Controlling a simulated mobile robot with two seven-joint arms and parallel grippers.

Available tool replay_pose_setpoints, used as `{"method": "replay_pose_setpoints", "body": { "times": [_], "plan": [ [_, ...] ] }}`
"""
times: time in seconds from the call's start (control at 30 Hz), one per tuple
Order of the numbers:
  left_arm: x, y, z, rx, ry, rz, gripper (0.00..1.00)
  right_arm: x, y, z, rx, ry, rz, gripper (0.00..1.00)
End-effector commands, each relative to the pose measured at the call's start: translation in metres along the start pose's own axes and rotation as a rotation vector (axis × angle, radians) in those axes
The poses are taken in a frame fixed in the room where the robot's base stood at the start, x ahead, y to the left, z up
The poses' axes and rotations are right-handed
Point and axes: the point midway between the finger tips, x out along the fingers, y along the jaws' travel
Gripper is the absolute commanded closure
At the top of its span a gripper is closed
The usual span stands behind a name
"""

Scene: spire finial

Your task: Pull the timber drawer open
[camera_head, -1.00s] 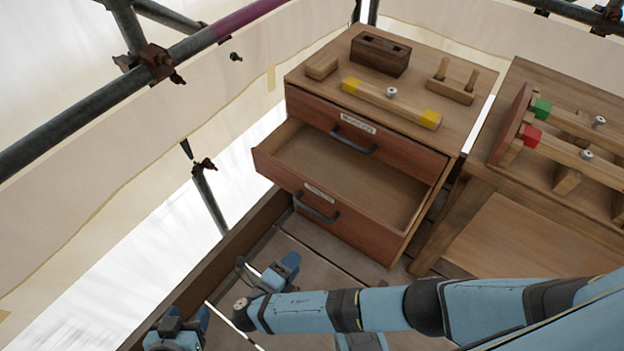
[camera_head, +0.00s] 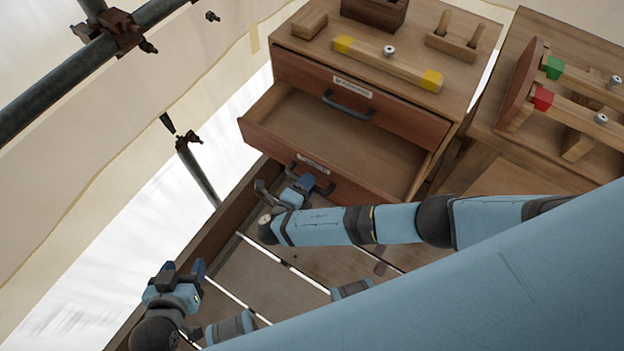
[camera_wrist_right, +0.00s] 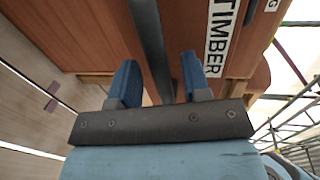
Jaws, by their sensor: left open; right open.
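The timber drawer (camera_head: 266,145) is the lower drawer of the wooden cabinet and stands well out, its empty inside showing in the head view. Its dark bar handle (camera_head: 325,188) is partly hidden behind my right gripper (camera_head: 285,186). In the right wrist view, the TIMBER label (camera_wrist_right: 222,42) is beside the handle (camera_wrist_right: 152,45). My right gripper (camera_wrist_right: 160,80) is open there, with the handle bar between its two blue fingers; I cannot tell whether they touch it. My left gripper (camera_head: 184,268) is open and empty, low at the left.
The upper drawer (camera_head: 395,115) is shut. A bar with yellow ends (camera_head: 385,62) and wooden blocks lie on the cabinet top. A workbench (camera_head: 490,125) with clamped bars stands at the right. Scaffold tubes (camera_head: 60,85) are at the left.

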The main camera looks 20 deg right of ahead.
Motion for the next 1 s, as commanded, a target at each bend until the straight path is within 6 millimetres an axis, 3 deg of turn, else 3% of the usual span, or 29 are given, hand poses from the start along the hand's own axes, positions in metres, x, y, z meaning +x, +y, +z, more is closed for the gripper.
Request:
{"method": "replay_pose_setpoints", "body": {
  "times": [0.2,0.57,0.7,0.77,1.0],
  "plan": [
    [0.002,0.000,0.003,0.004,0.002,0.000,0.42,0.025,0.000,0.001,0.001,0.000,-0.001,0.56],
    [0.001,0.000,0.002,0.006,0.003,0.000,0.42,0.029,-0.001,0.000,0.001,0.000,0.000,0.56],
    [0.001,0.000,0.002,0.006,0.003,0.001,0.42,0.029,-0.001,0.000,0.001,0.000,0.000,0.89],
    [0.001,0.000,0.002,0.006,0.003,0.001,0.42,0.029,-0.001,0.000,0.001,0.000,0.000,1.00],
    [0.000,0.000,0.000,0.005,0.003,0.001,0.42,0.029,-0.001,-0.001,0.001,0.000,0.000,1.00]
  ]
}}
